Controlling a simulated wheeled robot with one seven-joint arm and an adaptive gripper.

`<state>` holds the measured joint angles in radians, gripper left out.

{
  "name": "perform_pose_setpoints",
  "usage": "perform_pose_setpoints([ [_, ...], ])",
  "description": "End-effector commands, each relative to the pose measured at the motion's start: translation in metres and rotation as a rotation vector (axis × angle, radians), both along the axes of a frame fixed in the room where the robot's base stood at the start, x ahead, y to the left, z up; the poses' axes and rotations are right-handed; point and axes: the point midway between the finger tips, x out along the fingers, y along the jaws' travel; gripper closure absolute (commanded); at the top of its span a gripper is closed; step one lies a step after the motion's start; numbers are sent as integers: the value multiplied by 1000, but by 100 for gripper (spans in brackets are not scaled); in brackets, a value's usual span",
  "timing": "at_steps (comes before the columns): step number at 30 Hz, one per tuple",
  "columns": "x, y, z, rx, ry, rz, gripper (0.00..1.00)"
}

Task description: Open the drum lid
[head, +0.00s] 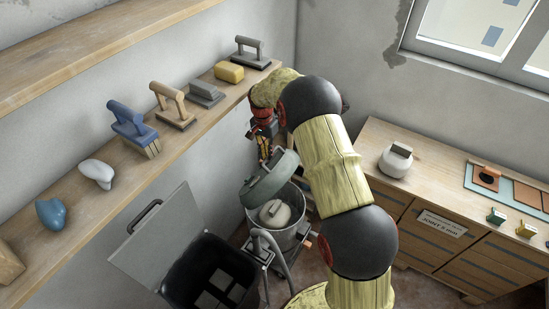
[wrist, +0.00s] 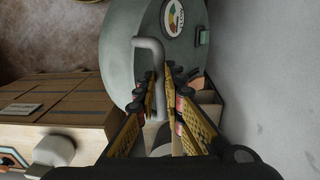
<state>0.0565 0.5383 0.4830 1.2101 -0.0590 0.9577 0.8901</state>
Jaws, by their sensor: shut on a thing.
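A pale rounded object with a handle (head: 275,213) shows inside the drum.
A black bin (head: 172,268) with its grey lid (head: 160,232) open stands left of the drum. A wooden shelf (head: 60,240) with several tools runs along the left wall. A wooden cabinet (head: 400,215) stands to the right.

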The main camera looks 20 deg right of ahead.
Motion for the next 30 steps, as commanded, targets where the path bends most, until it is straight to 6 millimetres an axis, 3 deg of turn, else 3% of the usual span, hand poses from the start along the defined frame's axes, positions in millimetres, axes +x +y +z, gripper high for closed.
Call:
perform_pose_setpoints([
  [1,-2,8,-17,8,9,4,100],
  [14,-2,9,-18,8,13,4,100],
  [15,-3,10,-18,8,13,4,88],
  [24,0,7,-12,5,7,3,71],
  [30,0,5,-10,4,6,2,70],
])
